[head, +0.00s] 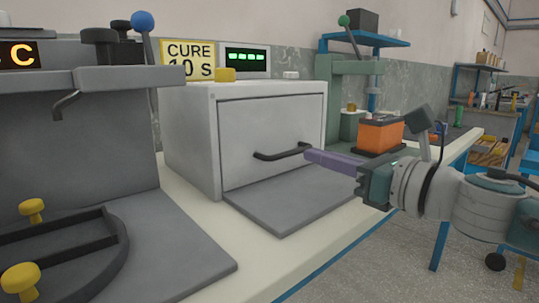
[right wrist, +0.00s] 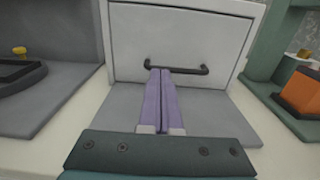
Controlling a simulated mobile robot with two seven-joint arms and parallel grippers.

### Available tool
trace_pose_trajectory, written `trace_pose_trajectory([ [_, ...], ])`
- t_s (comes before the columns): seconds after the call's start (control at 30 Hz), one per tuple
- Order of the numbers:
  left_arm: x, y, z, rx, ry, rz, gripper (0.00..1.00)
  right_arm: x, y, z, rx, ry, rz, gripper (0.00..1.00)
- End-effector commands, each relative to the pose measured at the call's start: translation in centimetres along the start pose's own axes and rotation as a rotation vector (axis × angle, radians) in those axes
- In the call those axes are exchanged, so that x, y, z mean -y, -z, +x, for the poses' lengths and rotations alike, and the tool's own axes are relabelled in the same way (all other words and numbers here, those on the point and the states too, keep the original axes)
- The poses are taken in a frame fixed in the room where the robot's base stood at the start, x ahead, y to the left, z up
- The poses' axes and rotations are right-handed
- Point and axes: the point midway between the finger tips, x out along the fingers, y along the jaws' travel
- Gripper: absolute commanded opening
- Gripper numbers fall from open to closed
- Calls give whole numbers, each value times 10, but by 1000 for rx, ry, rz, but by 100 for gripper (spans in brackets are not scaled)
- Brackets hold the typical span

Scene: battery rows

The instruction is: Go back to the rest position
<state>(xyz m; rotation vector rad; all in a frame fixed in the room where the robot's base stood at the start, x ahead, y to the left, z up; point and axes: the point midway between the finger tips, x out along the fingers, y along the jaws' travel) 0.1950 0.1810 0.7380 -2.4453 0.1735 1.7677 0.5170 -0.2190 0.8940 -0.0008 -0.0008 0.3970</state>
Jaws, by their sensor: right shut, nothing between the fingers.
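My right gripper (head: 308,155) comes in from the right in the head view. Its two purple fingers are shut together with nothing between them, and their tips are close to the black handle (head: 282,152) of the white curing oven (head: 190,135). The oven's front door (head: 270,125) is closed. In the right wrist view the gripper (right wrist: 160,72) points at the handle (right wrist: 190,70), its tips overlapping the bar; I cannot tell whether they touch. My left gripper is out of view.
A grey plate (head: 290,197) lies before the oven. At left stands a grey press station (head: 80,130) with yellow knobs (head: 31,209) and a blue-ball lever (head: 143,22). An orange battery (head: 380,134) sits by a green press (head: 345,75).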

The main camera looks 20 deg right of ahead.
Motion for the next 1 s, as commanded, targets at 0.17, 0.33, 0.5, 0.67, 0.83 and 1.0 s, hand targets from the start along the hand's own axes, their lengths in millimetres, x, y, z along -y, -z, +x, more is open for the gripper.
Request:
trace_pose_trajectory([
  [0.17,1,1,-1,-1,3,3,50,0,1,-23,-2,-1,0,0],
  [0.33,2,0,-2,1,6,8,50,0,0,-30,0,-1,0,0],
  [0.5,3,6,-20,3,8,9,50,-2,-18,-33,13,42,110,0],
  [0.67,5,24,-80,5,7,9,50,-2,-70,-50,59,245,617,0],
  [0.83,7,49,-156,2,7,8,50,-10,-99,-100,114,603,1386,0],
  [1.0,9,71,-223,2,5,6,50,-52,-112,-171,178,1055,2053,0],
])
